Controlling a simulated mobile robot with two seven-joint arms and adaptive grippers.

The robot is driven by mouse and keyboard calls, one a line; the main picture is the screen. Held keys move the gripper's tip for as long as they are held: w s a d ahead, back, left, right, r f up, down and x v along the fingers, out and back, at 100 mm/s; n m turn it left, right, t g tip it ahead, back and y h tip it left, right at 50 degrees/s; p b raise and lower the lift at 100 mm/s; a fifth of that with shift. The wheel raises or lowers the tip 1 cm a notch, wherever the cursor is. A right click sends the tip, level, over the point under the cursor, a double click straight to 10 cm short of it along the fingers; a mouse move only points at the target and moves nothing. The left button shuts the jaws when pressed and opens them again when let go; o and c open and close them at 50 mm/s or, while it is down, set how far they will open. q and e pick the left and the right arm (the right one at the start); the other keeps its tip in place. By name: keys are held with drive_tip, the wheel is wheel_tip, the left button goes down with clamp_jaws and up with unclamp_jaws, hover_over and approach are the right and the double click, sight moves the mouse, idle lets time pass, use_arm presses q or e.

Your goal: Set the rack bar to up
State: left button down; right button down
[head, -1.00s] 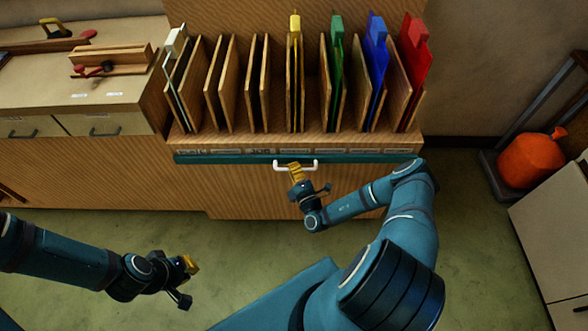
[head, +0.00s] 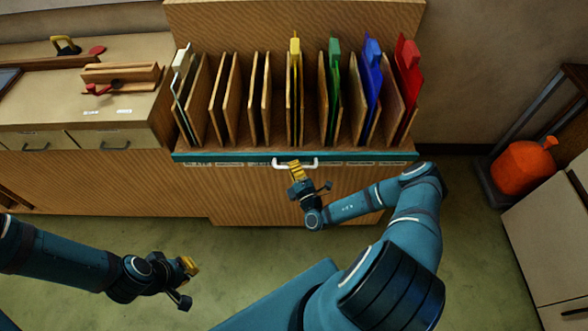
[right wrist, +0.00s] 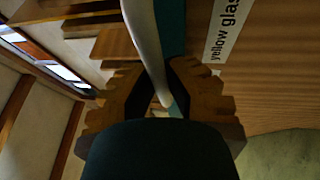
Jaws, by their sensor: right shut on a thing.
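The rack bar (head: 222,157) is a teal strip along the front of the wooden sheet rack, just under the shelf edge, with a row of white labels showing below it. Its white handle (head: 311,163) sticks out at the middle. In the right wrist view the pale handle (right wrist: 143,35) runs between the brown fingers (right wrist: 165,95), with the teal bar (right wrist: 173,30) behind. My left gripper (head: 190,265) hangs low at the left, away from the rack; its finger gap is unclear.
The rack holds white, yellow (head: 295,60), green (head: 334,75), blue (head: 372,75) and red (head: 407,85) sheets between wooden dividers. A bench (head: 110,120) with tools stands at left. The green floor before the rack is clear.

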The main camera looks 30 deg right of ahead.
wheel_tip(320, 180, up, 3)
drive_tip(key=shift+w+r+p, duration=0.1)
drive_tip(key=shift+w+p, duration=0.05)
drive_tip(key=shift+p, duration=0.5)
drive_tip(key=c, duration=1)
unclamp_jaws()
drive_tip(key=shift+f, duration=0.2)
drive_tip(key=shift+s+f, duration=0.1)
drive_tip(key=shift+s, duration=0.25)
drive_tip(key=v, duration=1.1)
drive_tip(key=shift+s, duration=0.25)
